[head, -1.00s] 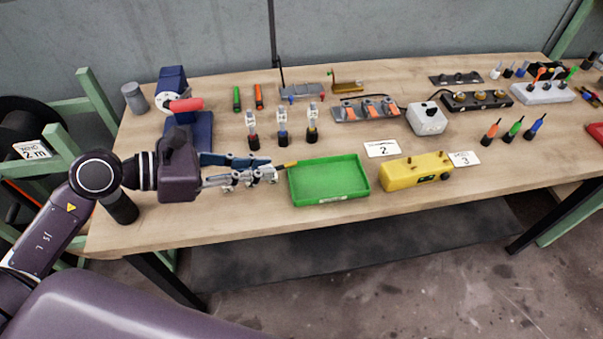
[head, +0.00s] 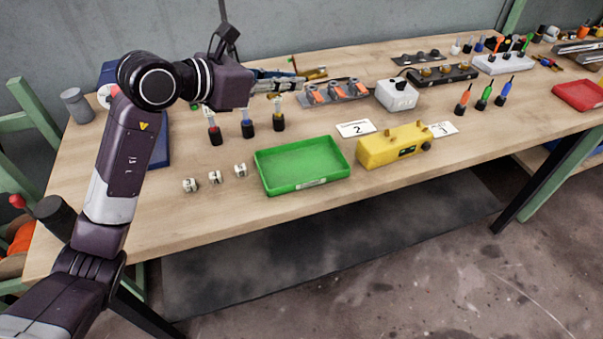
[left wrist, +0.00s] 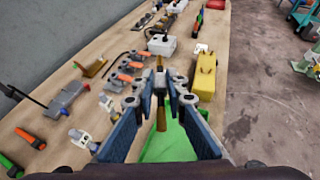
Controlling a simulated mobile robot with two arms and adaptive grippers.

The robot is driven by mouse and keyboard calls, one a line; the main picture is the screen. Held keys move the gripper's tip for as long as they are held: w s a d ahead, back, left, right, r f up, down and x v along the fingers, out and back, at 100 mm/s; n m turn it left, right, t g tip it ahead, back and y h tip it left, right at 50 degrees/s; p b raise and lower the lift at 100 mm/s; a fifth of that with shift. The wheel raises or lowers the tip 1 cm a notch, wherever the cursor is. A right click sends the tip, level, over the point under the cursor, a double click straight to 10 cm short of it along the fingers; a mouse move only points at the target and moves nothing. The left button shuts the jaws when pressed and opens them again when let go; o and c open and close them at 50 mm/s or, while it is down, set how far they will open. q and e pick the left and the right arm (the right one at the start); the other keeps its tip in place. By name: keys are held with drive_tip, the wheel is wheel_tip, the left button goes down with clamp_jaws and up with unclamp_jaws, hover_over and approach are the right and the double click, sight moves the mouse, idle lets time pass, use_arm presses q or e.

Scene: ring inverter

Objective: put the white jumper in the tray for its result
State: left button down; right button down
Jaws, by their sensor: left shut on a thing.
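My left gripper (head: 285,82) is raised over the back part of the bench, near the stand with a brass-coloured arm. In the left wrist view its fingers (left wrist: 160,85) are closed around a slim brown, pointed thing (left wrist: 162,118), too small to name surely. The green tray (head: 300,165) lies empty at the bench's front. A red tray (head: 580,95) lies at the far right. A small white-topped piece (head: 456,46) stands at the back right beside blue and dark ones; I cannot tell whether it is the white jumper. My right gripper is out of view.
Several small white blocks (head: 215,177) lie left of the green tray. A yellow box (head: 394,146) stands right of it, by number cards (head: 356,129). Dark-based posts (head: 247,127), a row of orange levers (head: 335,92) and a white box (head: 397,94) stand behind.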

use_arm(q)
drive_tip(key=shift+w+d, duration=0.15)
drive_tip(key=shift+d, duration=0.15)
hover_over(293, 161)
wheel_tip(293, 161, down, 14)
drive_tip(key=shift+f+p, duration=0.25)
drive_tip(key=shift+p, duration=0.15)
wheel_tip(293, 161, down, 5)
drive_tip(key=shift+f, duration=0.2)
drive_tip(key=c, duration=2.2)
unclamp_jaws()
drive_tip(key=shift+r, duration=0.1)
